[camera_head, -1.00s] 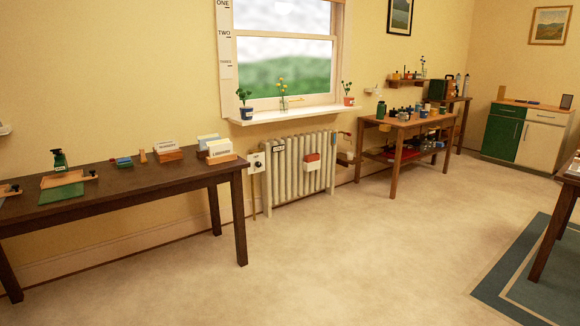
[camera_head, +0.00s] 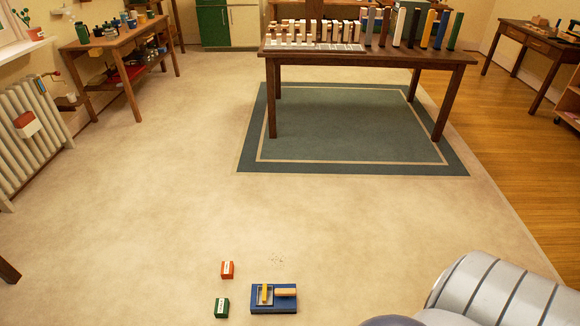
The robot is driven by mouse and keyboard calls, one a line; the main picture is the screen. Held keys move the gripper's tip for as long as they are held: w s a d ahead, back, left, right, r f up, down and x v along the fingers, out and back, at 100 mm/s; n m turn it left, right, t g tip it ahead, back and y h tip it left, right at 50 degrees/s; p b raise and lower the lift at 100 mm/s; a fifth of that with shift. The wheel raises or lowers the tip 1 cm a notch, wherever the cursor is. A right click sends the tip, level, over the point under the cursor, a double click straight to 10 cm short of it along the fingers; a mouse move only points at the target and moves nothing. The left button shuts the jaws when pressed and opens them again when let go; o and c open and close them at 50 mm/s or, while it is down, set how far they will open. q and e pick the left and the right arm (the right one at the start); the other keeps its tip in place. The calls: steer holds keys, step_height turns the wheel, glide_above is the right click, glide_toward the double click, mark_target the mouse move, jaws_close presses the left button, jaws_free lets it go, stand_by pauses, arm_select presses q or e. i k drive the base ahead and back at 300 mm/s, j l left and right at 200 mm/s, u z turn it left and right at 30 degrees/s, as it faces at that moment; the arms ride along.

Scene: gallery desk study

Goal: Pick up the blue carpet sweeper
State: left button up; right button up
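A flat blue object with a pale tray-like top, a yellow piece and a tan wooden handle pointing right, which looks like the blue carpet sweeper (camera_head: 273,308), lies on the beige floor at the bottom centre of the head view. Nothing is seen holding or touching it. Neither of my grippers is in view. Only a grey ribbed part of my own body shows at the lower right, to the right of the sweeper.
A long table (camera_head: 372,55) stands on a green rug (camera_head: 350,125) farther back. The carpet between is clear. A radiator (camera_head: 30,125) is at left.

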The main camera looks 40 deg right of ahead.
mark_target(285, 302)
steer(key=z, duration=1)
